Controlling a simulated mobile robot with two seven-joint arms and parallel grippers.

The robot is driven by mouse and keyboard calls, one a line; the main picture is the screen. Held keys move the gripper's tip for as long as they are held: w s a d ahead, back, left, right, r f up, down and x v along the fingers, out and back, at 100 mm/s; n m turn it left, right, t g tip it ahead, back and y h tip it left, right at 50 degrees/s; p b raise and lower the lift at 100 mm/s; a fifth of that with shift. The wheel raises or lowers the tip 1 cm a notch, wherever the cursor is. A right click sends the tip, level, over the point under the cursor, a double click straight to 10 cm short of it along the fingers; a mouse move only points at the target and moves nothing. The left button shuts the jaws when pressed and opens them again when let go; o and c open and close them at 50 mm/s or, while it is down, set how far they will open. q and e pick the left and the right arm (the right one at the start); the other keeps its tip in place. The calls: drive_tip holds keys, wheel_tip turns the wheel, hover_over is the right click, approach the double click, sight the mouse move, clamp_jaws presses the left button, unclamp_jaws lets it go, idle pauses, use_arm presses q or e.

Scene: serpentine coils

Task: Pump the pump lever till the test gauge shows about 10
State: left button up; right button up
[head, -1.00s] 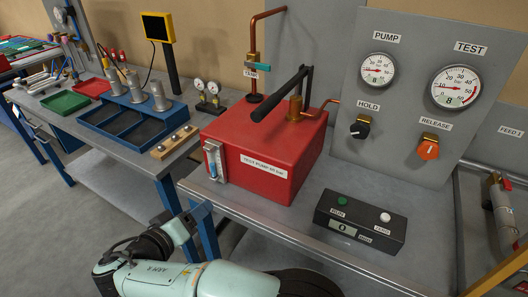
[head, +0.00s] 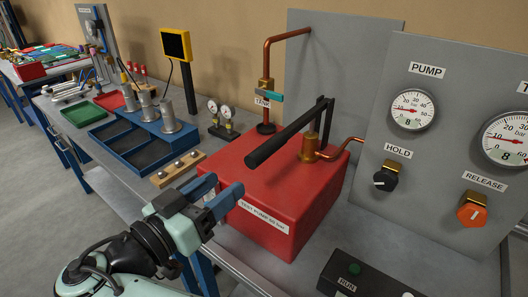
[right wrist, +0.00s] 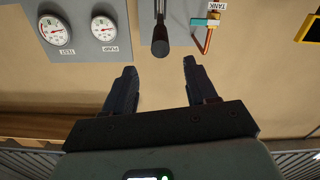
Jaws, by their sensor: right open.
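The red test pump (head: 285,200) stands on the bench. Its black pump lever (head: 290,132) slopes up from its near left end to a bracket at the back. The white TEST gauge (head: 508,140) is cut off by the right edge; a small figure on it looks like 8. My right gripper (head: 220,192) is open and empty, left of the pump and below the lever's free end. In the right wrist view the lever's end (right wrist: 160,46) shows beyond and between the open fingertips (right wrist: 159,68), apart from them. My left gripper is out of view.
A PUMP gauge (head: 413,110), a black HOLD knob (head: 385,178) and an orange RELEASE knob (head: 472,212) are on the grey panel. A copper pipe (head: 285,36) rises behind the lever. A black box (head: 350,275) lies in front. Left are a blue tray (head: 112,147) and small gauges (head: 221,113).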

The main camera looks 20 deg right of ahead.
sight(261, 156)
drive_tip(key=x, duration=1.2)
drive_tip(key=shift+p, duration=0.4)
